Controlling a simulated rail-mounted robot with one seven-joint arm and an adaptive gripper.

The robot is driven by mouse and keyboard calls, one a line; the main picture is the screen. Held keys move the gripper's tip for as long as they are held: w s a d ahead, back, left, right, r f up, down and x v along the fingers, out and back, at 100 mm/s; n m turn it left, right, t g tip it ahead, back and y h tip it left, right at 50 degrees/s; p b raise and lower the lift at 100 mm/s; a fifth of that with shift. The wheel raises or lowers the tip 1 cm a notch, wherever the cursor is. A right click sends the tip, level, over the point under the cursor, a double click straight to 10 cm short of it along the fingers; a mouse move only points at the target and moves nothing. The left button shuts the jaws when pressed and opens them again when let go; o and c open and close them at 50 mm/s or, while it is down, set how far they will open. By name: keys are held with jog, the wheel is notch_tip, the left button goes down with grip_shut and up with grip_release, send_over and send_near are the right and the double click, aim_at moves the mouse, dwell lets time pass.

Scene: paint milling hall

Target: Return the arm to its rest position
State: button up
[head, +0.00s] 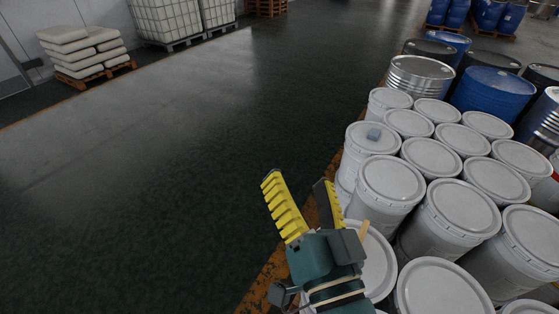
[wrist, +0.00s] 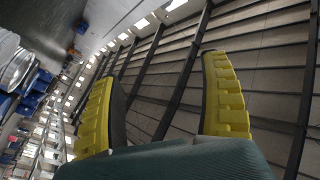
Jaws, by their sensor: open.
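My gripper (head: 298,186) is in the lower middle of the head view. Its two yellow ribbed fingers are spread apart with nothing between them. It is beside the left edge of the group of white lidded buckets and overlaps one of them in the picture. The wrist view shows the same open fingers (wrist: 165,95) against the ceiling and wall, with no object between them. The wrist picture is tilted.
Blue drums (head: 492,92) and steel drums stand behind. Stacked sacks (head: 82,50) and caged tanks (head: 166,18) are far left. The dark floor (head: 150,170) is clear.

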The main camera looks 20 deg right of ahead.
jog(key=s+a+r+n+t, duration=0.1)
jog(key=s+a+r+n, duration=0.1)
jog(key=r+n, duration=0.1)
jog(key=s+a+r+n+t, duration=0.1)
jog(key=s+a+r+n, duration=0.1)
jog(key=r, duration=0.4)
jog(key=shift+s+a+r+n, duration=0.15)
jog(key=shift+a+r+n, duration=0.15)
jog(key=shift+n, duration=0.4)
notch_tip(320, 180, up, 19)
jog(key=p, duration=1.9)
jog(key=shift+f, duration=0.1)
